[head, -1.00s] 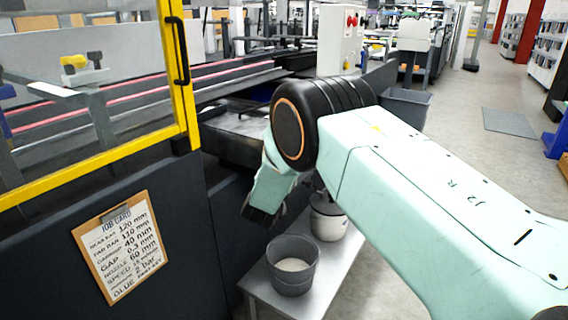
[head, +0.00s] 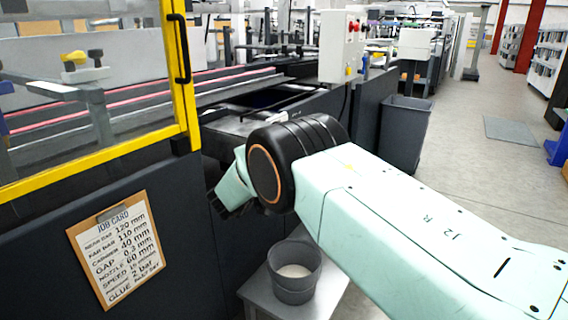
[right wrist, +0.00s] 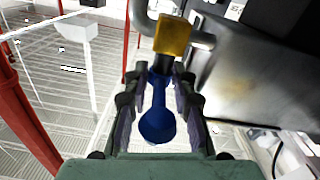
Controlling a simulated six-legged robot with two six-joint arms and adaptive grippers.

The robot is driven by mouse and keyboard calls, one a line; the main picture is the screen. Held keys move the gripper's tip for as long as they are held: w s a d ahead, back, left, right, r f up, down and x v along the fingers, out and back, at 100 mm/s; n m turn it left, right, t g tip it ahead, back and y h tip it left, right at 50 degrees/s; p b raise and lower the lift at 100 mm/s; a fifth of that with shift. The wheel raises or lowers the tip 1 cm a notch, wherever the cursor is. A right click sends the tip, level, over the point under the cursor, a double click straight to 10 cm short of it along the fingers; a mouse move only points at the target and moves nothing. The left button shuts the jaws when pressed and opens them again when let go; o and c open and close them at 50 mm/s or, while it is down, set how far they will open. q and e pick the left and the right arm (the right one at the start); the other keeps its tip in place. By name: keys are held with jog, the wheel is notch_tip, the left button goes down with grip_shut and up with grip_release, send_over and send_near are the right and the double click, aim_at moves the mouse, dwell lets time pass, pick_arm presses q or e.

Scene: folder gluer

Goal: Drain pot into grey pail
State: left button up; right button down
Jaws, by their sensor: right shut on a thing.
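The grey pail (head: 280,271) stands upright on a small grey table in the head view, with pale material inside. In the right wrist view, my right gripper (right wrist: 160,82) is shut on a blue lever (right wrist: 157,125) with a rounded end. Beyond the fingertips, the lever meets a yellow block (right wrist: 173,36) on a grey pipe. A large grey metal body (right wrist: 250,75), perhaps the pot, fills the right of that view. In the head view my right gripper is a dark shape left of and above the pail, and what it holds is hidden. My left gripper is out of view.
The small table (head: 258,291) stands against the dark machine side. A job card (head: 116,249) hangs on that side, below a yellow-framed guard (head: 95,158). A dark bin (head: 405,135) stands behind my right arm. Open floor lies to the right.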

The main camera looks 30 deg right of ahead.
jog(key=c, duration=1.4)
grip_release()
jog(key=v, duration=0.7)
jog(key=shift+s+a, duration=0.15)
jog(key=shift+a, duration=0.05)
